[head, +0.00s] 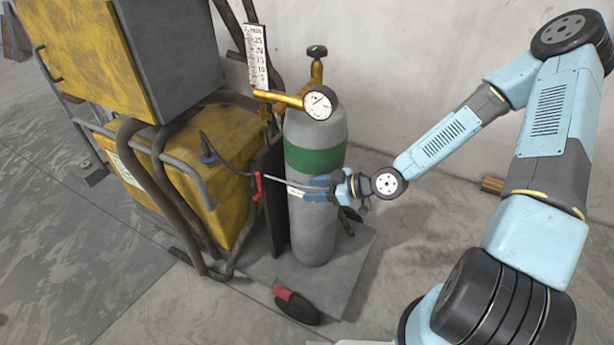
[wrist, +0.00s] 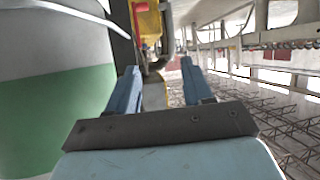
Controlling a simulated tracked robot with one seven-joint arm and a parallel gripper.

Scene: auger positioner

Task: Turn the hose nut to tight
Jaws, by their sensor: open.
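I cannot pick out the hose nut for certain in either view. A grey gas cylinder (head: 318,235) with a green band stands upright, with a brass regulator (head: 280,97) and a round white gauge (head: 319,105) at its top. My gripper (head: 300,190) is in front of the cylinder, below the green band and well below the regulator, pointing left. In the wrist view my gripper (wrist: 158,68) has its two blue fingers apart with nothing held. The cylinder (wrist: 50,115) fills the left side there. A dark hose and yellow parts show beyond the fingertips.
A yellow machine (head: 185,185) with dark tube rails stands left of the cylinder. A red clamp-like part (head: 258,187) is left of my fingertips. A black valve knob (head: 317,51) tops the cylinder, beside a white scale (head: 257,57). Floor right of the cylinder is mostly clear.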

